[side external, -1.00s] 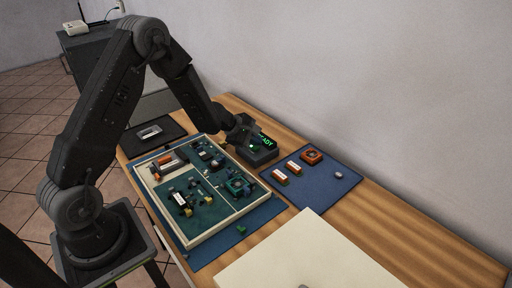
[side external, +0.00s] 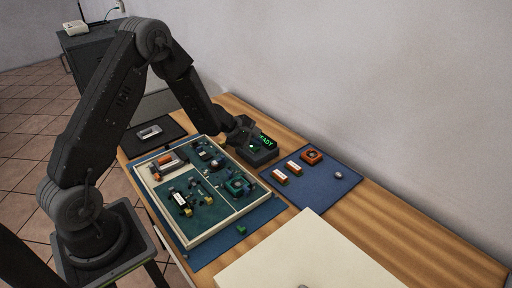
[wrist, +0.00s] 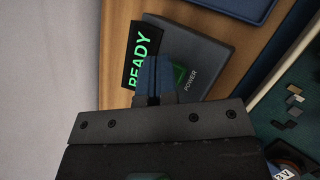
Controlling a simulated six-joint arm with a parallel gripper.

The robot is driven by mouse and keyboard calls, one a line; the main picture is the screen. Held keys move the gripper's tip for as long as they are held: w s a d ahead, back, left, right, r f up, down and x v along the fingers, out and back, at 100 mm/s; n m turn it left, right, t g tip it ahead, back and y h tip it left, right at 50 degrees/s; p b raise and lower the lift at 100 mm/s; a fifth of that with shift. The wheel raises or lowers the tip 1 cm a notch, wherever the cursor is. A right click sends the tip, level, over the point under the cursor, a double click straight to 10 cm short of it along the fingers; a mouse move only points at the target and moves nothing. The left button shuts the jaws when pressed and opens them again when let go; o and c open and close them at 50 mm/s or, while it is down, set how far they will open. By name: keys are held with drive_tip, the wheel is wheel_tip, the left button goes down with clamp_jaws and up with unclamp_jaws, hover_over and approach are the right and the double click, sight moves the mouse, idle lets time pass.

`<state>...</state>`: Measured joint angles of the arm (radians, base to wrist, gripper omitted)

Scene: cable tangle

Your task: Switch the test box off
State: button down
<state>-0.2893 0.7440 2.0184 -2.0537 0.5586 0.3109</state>
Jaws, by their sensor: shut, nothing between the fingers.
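The test box (side external: 262,155) is a dark box at the back of the wooden table, with a lit green display (side external: 266,140). In the wrist view the display (wrist: 142,52) reads READY, and the test box (wrist: 205,55) carries the label POWER beside a green switch (wrist: 181,73). My gripper (side external: 244,142) is over the box. In the wrist view its fingers (wrist: 155,75) are shut with nothing between them, and their tips lie beside the green switch, partly covering it. I cannot tell whether they touch it.
A framed board (side external: 188,239) with several components lies in front of the box. A dark tray (side external: 135,140) is at the left. A pale panel (side external: 300,255) fills the front right.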

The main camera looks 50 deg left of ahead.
sight(255, 149)
drive_tip(key=shift+f, duration=0.15)
drive_tip(key=shift+r, duration=0.45)
idle(0.3)
drive_tip(key=shift+r, duration=2.95)
